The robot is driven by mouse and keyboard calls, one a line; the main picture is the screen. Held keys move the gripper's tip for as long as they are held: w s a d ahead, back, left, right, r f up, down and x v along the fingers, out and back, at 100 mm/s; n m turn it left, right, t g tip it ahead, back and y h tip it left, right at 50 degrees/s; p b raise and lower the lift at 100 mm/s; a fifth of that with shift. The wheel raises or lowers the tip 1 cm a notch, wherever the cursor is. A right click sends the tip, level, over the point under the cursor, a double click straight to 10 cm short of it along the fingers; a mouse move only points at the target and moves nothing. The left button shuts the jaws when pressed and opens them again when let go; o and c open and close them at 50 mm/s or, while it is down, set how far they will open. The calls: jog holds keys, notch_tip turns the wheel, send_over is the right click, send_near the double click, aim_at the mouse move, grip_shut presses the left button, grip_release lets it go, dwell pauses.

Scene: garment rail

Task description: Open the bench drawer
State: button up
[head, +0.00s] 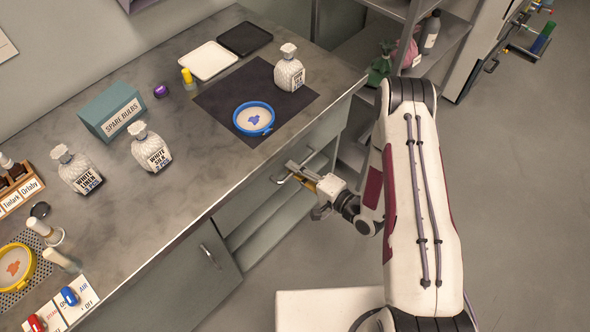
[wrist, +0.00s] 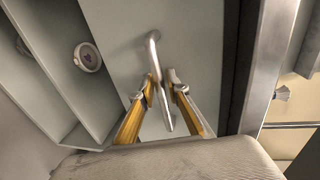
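The drawer front (wrist: 185,45) is a plain grey-green panel under the bench top. It carries a curved metal bar handle (wrist: 153,50), which also shows in the head view (head: 309,154). The drawer looks shut, with its front about level with the bench front. My gripper (wrist: 162,86) is at the handle, with one yellow-sided finger on each side of the bar. The fingertips are close to the bar; I cannot tell whether both press on it. In the head view my gripper (head: 292,172) reaches the bench front from the right.
The bench top (head: 205,130) holds white bottles, a teal box (head: 112,112) and a blue-rimmed dish (head: 253,118) on a dark mat. Open shelves (wrist: 60,60) with a round object lie beside the drawer. A cupboard door handle (head: 209,256) is lower left. The floor at right is clear.

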dwell(0.3)
grip_shut()
jog(key=shift+s+d, duration=0.1)
jog(key=f+v, duration=0.2)
jog(key=v, duration=1)
jog(key=d+f+v, duration=0.1)
jog(key=f+v, duration=0.2)
jog(key=v, duration=1)
jog(key=shift+s, duration=0.35)
jog(key=shift+f, duration=0.15)
grip_release()
jog(key=shift+a, duration=0.1)
